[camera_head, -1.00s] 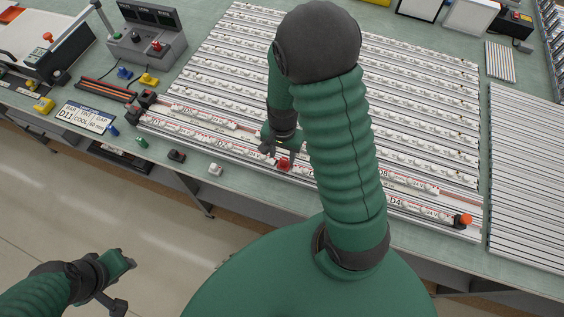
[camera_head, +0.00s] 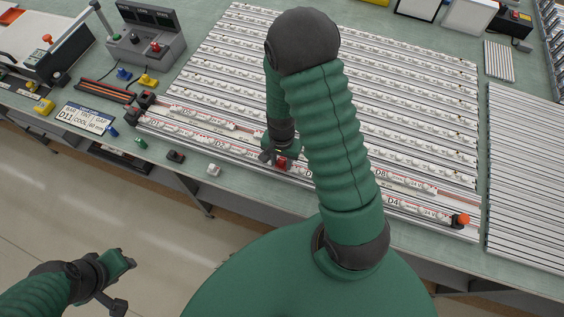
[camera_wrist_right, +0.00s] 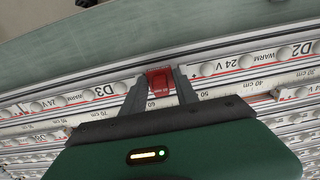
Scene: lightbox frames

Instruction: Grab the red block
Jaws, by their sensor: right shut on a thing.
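The red block (camera_head: 282,164) sits at the front strip of the slatted light panel (camera_head: 240,150), in the middle of the bench. In the right wrist view the red block (camera_wrist_right: 160,80) lies between the two dark fingers of my right gripper (camera_wrist_right: 160,88).
A grey control box (camera_head: 145,45) stands at the back left. An orange-red knob (camera_head: 461,220) is at the panel's right end.

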